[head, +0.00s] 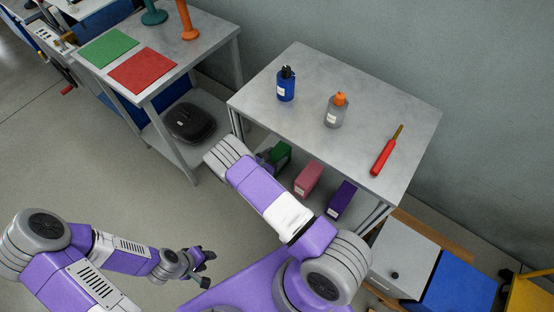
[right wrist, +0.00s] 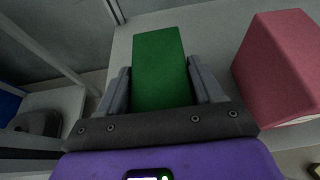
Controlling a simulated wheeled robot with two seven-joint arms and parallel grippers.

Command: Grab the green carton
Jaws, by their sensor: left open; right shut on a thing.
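The green carton (head: 282,153) stands on the lower shelf of the right-hand table, partly hidden by my right arm in the head view. In the right wrist view the green carton (right wrist: 160,68) lies between the two fingers of my right gripper (right wrist: 160,88), which is shut on it. In the head view the right gripper (head: 267,158) is mostly hidden behind my arm and the table edge. My left gripper (head: 203,262) is open and empty over the floor at the lower left, away from the table.
A pink carton (head: 308,178) stands right of the green one, also close by in the right wrist view (right wrist: 284,66). A purple carton (head: 342,199) is further right. The tabletop (head: 300,75) above holds a blue bottle (head: 286,85), a grey bottle (head: 336,112) and a red-handled tool (head: 386,153).

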